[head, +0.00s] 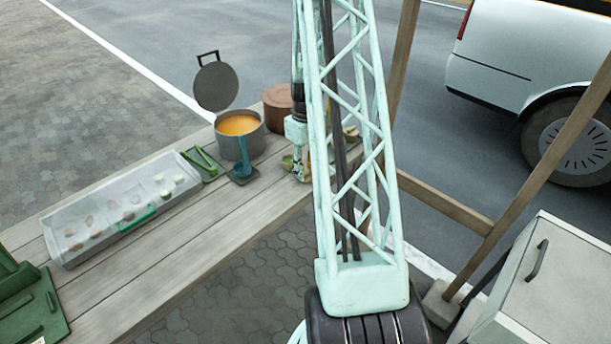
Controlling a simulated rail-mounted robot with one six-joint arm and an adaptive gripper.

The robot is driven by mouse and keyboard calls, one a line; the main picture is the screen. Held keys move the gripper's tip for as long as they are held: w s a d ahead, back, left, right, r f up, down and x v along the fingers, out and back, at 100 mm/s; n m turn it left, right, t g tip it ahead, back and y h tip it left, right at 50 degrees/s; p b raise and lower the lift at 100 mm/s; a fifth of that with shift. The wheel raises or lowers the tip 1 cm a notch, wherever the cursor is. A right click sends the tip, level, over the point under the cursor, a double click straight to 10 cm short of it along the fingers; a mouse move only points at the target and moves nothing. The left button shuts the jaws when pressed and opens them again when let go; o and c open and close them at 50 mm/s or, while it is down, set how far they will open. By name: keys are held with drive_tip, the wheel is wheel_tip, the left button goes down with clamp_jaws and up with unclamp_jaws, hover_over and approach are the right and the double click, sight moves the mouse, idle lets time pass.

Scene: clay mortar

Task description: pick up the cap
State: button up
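I cannot make out a cap for certain in the head view. My gripper (301,172) points down over the right end of the wooden plank counter (190,228), partly behind my own lattice arm. Its fingers are small and overlap the things behind them, so I cannot tell whether they are open or shut, or whether they touch anything. A small green bowl (287,162) is just left of the gripper. Another small tan bowl (351,133) shows through the arm's lattice. My arm hides part of the counter's right end.
A grey pot (240,143) of orange liquid has its lid (216,87) raised. A brown round container (279,108) stands behind. A blue ladle (243,168), green tongs (203,160) and a clear-covered case (80,213) lie leftward. Wooden posts (560,150) and a grey cabinet (565,295) are right.

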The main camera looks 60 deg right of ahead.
drive_tip(key=shift+r, duration=0.1)
drive_tip(key=shift+r+p, duration=0.35)
drive_tip(key=shift+r, duration=1.4)
drive_tip(key=s+a+r, duration=0.1)
drive_tip(key=s+a, duration=0.9)
drive_tip(key=a, duration=0.1)
drive_tip(key=shift+s+a+r+p, duration=0.15)
drive_tip(key=shift+s+a+p, duration=0.25)
drive_tip(key=shift+w+d, duration=0.1)
